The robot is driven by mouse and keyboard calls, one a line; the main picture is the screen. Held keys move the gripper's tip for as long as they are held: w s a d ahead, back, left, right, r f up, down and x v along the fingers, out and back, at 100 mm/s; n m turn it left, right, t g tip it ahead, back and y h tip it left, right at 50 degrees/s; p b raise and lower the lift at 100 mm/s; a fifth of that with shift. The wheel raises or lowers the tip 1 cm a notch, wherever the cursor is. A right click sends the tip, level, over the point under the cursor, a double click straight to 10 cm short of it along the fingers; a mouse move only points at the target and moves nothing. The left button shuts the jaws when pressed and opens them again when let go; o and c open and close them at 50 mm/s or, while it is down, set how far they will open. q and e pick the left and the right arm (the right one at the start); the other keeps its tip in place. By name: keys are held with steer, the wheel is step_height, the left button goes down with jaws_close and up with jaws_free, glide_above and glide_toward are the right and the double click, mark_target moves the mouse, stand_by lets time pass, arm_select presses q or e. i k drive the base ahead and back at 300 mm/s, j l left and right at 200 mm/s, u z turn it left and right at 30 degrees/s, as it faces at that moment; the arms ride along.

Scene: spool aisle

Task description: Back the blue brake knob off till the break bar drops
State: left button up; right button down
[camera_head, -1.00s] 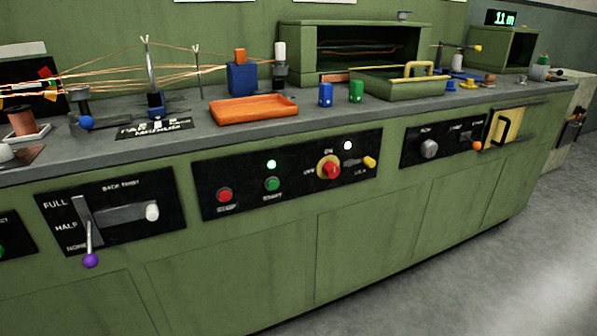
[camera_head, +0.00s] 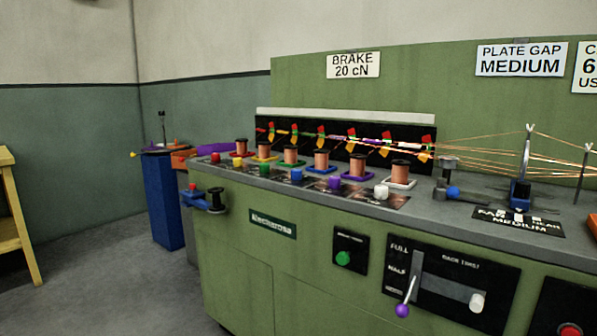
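A blue knob (camera_head: 296,174) stands on the bench top in a row of coloured knobs, between a green knob (camera_head: 264,169) and a purple knob (camera_head: 335,182). Behind the row stand several copper-wire spools (camera_head: 321,161) on coloured bases. Behind the spools is a black panel (camera_head: 392,136) with small red, yellow and green flags and a pale bar (camera_head: 345,117) along its top. I cannot tell which part is the break bar. A sign above reads BRAKE 20 cN (camera_head: 353,65). Neither of my grippers is in view.
The green bench (camera_head: 230,262) fills the middle and right. A green button (camera_head: 343,258) and a lever with a purple ball (camera_head: 402,310) are on its front. A blue post (camera_head: 163,202) stands left of it, and a wooden rack (camera_head: 12,220) farther left. Grey floor (camera_head: 120,292) between is clear.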

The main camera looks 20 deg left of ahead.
mark_target(296, 174)
steer(key=k+j+z, duration=0.35)
steer(key=z, duration=0.15)
steer(key=k+j+z, duration=0.45)
steer(key=l+u, duration=0.1)
steer(key=u, duration=1.2)
steer(key=i+l+u, duration=0.3)
steer(key=i+l, duration=0.15)
